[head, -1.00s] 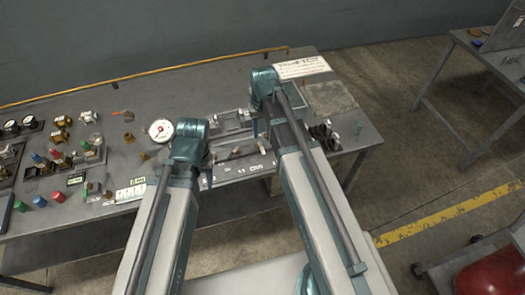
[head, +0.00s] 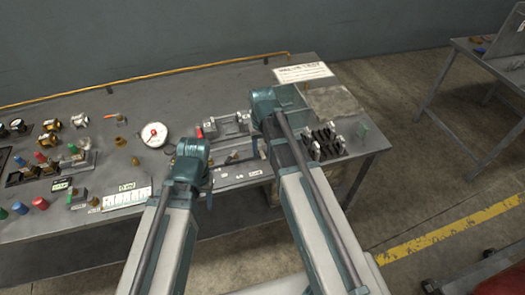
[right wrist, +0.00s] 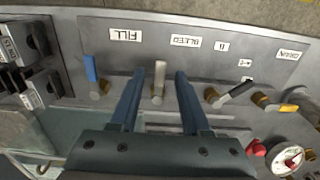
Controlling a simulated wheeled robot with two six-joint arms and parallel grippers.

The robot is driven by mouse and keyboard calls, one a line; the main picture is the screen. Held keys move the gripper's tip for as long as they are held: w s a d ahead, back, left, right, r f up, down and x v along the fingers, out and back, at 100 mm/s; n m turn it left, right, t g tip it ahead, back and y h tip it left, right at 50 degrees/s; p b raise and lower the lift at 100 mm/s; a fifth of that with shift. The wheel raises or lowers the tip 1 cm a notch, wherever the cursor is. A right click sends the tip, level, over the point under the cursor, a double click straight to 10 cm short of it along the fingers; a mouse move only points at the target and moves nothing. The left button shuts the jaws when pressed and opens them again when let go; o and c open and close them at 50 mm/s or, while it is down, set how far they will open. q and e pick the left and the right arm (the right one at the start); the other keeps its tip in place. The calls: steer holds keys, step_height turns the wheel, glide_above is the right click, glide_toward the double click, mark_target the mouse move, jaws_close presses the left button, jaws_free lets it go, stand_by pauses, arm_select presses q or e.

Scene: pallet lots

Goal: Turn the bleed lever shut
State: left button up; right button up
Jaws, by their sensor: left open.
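The bleed lever (right wrist: 159,78) is a pale grey handle on a brass valve, sticking out from the panel (right wrist: 75,28) near the printed BLEED label (right wrist: 186,41). My right gripper (right wrist: 158,74) is open, one blue finger on each side of this lever, with a gap visible on both sides. In the head view my right gripper (head: 258,148) is over the panel, mostly hidden by its own arm. My left gripper (head: 209,192) is open at the panel's left end; its fingers are small and partly hidden there.
A gauge (head: 154,134) lies left of the panel. A black rack (head: 325,140) stands to the right. Several valves and colored caps fill the bench's left side.

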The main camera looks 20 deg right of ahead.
jaws_close()
stand_by(0.3)
steer(key=m, duration=0.1)
steer(key=a+m, duration=0.1)
steer(key=m, duration=0.3)
steer(key=shift+w+a, duration=0.2)
steer(key=shift+a, duration=0.15)
steer(key=m, duration=0.2)
steer(key=w+a+m, duration=0.1)
steer(key=m, duration=0.1)
steer(key=shift+a, duration=0.15)
steer(key=m, duration=0.3)
steer(key=w+m, duration=0.1)
steer(key=m, duration=0.1)
steer(key=shift+w+a, duration=0.1)
steer(key=shift+a, duration=0.3)
steer(key=shift+w+a+m, duration=0.1)
steer(key=shift+w+m, duration=0.2)
steer(key=shift+m, duration=0.65)
steer(key=shift+w+a+m, duration=0.1)
steer(key=shift+w+m, duration=0.2)
steer(key=shift+m, duration=0.65)
